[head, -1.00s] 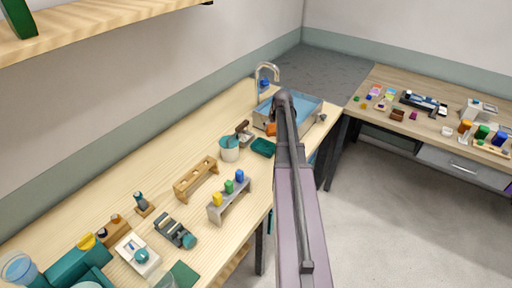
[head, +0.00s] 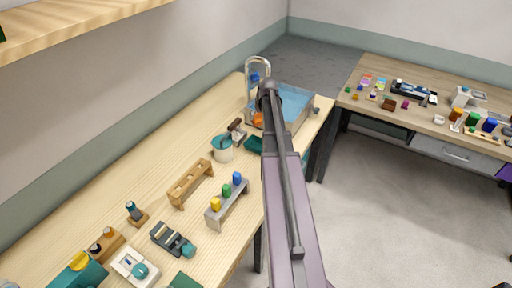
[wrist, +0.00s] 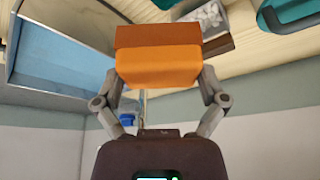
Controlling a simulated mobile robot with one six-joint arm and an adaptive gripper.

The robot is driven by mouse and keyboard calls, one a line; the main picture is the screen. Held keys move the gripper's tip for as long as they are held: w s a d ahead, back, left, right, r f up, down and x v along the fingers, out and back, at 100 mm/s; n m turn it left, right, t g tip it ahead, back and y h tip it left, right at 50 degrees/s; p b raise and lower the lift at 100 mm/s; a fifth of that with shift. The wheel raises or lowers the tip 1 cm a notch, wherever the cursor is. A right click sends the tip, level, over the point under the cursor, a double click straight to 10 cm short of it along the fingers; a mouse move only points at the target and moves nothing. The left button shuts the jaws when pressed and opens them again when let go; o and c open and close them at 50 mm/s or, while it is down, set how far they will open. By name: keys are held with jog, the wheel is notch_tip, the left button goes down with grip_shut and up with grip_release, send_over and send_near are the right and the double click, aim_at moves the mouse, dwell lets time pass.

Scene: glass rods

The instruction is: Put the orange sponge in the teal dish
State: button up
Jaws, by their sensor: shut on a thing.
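The orange sponge (wrist: 158,66) is held between the two fingers of my gripper (wrist: 158,80) in the wrist view. Its far part is a darker brown-orange. In the head view the sponge (head: 257,119) shows as a small orange patch beside my arm, at the near side of the sink; my arm hides the gripper there. A teal rimmed thing, probably the dish (wrist: 292,14), shows at the upper right of the wrist view, apart from the sponge.
The sink (head: 295,98) with blue water and a tap (head: 258,66) stands at the counter's far end. Racks (head: 190,184) are closer.

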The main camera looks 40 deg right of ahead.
jog(key=shift+w+a, duration=0.1)
jog(key=shift+a, duration=0.15)
jog(key=shift+s+d+f+b, duration=0.15)
jog(key=shift+s+f+b, duration=0.1)
jog(key=shift+f+b, duration=0.1)
jog(key=s+d+f+m+b, duration=0.2)
jog(key=s+f+b, duration=0.1)
jog(key=s, duration=0.1)
jog(key=s+d+f+m+h+b, duration=0.1)
jog(key=s+d+f+m+b, duration=0.1)
jog(key=s, duration=0.3)
jog(key=s+d+f+m+g+h+b, duration=0.1)
jog(key=s+d+f+m+b, duration=0.1)
jog(key=s+d+f+b, duration=0.1)
jog(key=shift+s+f+b, duration=0.65)
jog(key=shift+s, duration=0.25)
jog(key=b, duration=0.1)
send_over(261, 148)
jog(key=shift+f, duration=0.65)
